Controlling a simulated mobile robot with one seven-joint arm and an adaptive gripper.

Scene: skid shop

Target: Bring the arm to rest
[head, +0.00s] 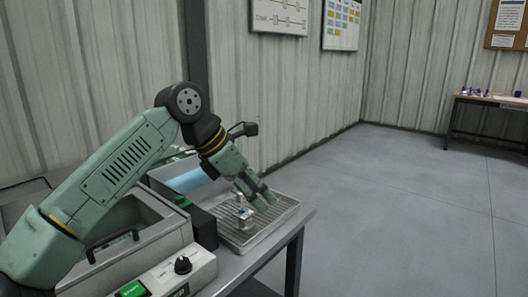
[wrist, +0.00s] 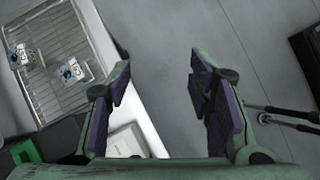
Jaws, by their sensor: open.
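My gripper (head: 262,199) is at the end of my green arm, over or near the wire drain rack (head: 280,217) at the right end of the bench in the head view. In the wrist view my gripper (wrist: 160,68) is open, with its two purple-padded fingers wide apart and only grey floor between the tips. Small metal parts (head: 243,212) stand on the rack in the head view. In the wrist view two of them show, one at the far left (wrist: 19,57) and one beside it (wrist: 72,70), clear of the fingers.
Metal tanks line the bench; one holds blue liquid (head: 188,181). A control box (head: 170,272) with a black knob and green button sits at the front. A table (head: 490,101) with small purple items stands at the far right.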

